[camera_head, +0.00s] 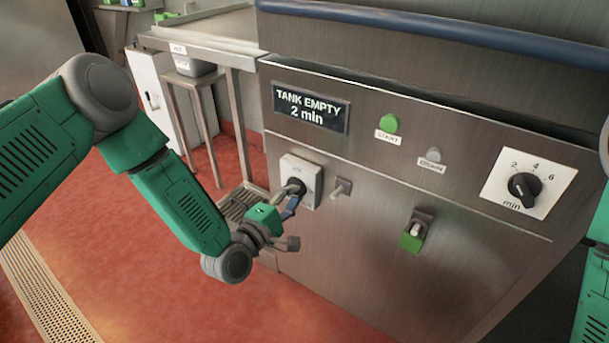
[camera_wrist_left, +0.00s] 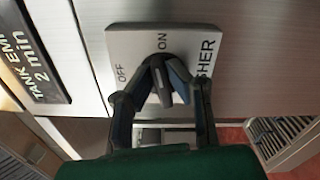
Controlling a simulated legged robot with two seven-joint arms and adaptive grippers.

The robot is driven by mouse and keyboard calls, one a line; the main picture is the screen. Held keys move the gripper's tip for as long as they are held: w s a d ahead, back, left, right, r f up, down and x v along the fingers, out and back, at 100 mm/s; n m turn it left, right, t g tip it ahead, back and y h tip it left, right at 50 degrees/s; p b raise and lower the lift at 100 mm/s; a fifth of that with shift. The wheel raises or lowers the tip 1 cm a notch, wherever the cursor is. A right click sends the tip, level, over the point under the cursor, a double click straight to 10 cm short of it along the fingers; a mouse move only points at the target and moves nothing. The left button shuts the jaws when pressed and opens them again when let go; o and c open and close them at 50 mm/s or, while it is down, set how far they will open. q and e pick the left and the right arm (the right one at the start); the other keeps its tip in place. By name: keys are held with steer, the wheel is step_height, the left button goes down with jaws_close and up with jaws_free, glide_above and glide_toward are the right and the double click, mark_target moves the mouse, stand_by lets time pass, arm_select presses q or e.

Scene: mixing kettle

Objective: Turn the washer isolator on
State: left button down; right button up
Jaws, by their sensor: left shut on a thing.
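The washer isolator (camera_head: 300,177) is a pale square plate with a dark rotary knob, on the front of the steel machine. In the left wrist view its plate (camera_wrist_left: 190,42) shows OFF, ON and part of the word WASHER. My left gripper (camera_head: 291,198) is at the plate, shut on the dark knob (camera_wrist_left: 161,82). The fingers lie on both sides of the knob and hide part of it. I cannot tell exactly which mark the knob points to. My right gripper is out of view.
The machine's panel has a display (camera_head: 311,107) reading TANK EMPTY 2 min, a green button (camera_head: 388,123), a grey button (camera_head: 433,155) and a minute dial (camera_head: 523,187). A small lever (camera_head: 341,187) sticks out just right of the isolator. A steel table (camera_head: 205,42) stands behind left.

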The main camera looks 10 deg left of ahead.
arm_select(q)
steer(key=shift+f+m, duration=0.2)
steer(key=shift+m, duration=0.9)
steer(key=c, duration=1.5)
jaws_free()
steer(key=shift+f, duration=0.1)
steer(key=shift+o, duration=0.2)
steer(key=shift+s+a, duration=0.1)
steer(key=shift+s, duration=0.15)
steer(key=p+v, duration=0.2)
steer(key=v, duration=0.4)
steer(key=shift+s, duration=0.2)
steer(key=shift+p, duration=0.35)
